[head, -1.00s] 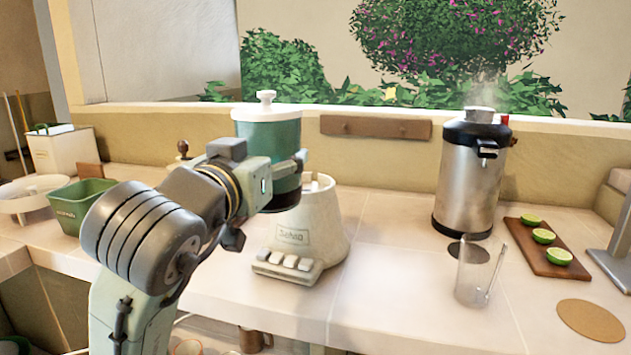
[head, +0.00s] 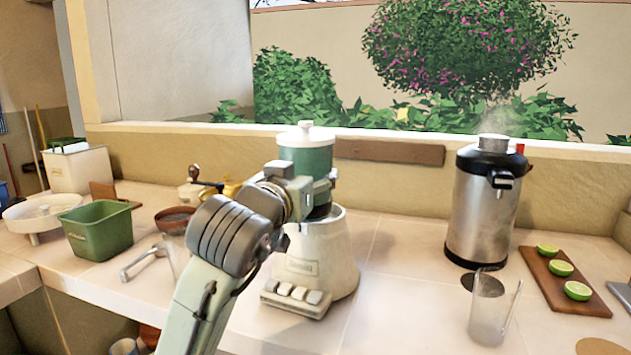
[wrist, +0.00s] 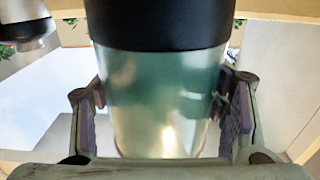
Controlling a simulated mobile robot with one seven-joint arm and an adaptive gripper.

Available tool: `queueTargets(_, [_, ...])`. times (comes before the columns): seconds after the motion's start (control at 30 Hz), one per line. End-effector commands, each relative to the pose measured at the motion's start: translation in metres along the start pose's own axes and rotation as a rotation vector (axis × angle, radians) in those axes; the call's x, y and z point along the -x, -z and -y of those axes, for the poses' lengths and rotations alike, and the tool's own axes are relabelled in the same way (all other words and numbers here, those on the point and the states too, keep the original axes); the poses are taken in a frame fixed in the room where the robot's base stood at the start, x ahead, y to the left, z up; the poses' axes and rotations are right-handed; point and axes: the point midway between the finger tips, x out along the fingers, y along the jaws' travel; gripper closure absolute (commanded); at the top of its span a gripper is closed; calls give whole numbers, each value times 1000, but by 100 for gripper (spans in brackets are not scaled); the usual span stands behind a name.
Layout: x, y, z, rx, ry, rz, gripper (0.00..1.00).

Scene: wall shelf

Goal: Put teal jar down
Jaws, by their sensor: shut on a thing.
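The teal jar (head: 306,160) has a white lid with a knob and a dark lower band. My gripper (head: 318,184) is shut on it, and the jar stands upright. In the head view it shows right above the cream blender base (head: 318,255), which has a row of white buttons. I cannot tell whether the jar touches the base. In the wrist view the jar (wrist: 160,95) fills the middle, with a gripper pad on each side and the black band at the top of the picture.
A steaming metal urn (head: 482,205) stands to the right. A glass pitcher (head: 490,310) and a board with lime halves (head: 570,293) are near it. On the left are a green bin (head: 97,232), a brown bowl (head: 174,220) and metal tongs (head: 143,262).

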Motion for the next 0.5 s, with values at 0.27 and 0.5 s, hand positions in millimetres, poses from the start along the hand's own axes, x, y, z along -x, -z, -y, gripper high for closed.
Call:
queueTargets(0.27, [-46, -2, 2, 0, -1, -3, 78])
queueTargets(0.5, [-64, -13, 4, 1, 1, 0, 78])
